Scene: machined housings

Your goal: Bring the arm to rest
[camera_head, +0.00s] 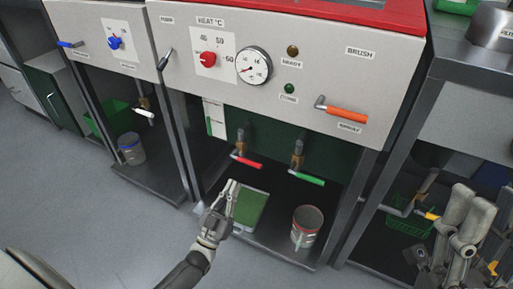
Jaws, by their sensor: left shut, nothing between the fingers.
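My left gripper (232,186) is shut and empty. My left arm reaches in from the bottom of the head view, and the gripper is in front of the middle bay of the machine. The gripper is close to a green-topped pad (250,207) on the bay floor and partly overlaps it in the picture; I cannot tell if they touch. Grey jointed parts of my right arm stand at the right edge, and I cannot make out the state of its fingers.
The machine panel (330,95) carries a gauge (253,66), a red knob (208,59) and an orange-handled lever (346,114). Below are red (247,162) and green (306,178) valve handles and a can (306,226). Another can (131,149) stands in the left bay. Floor (100,225) at lower left is clear.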

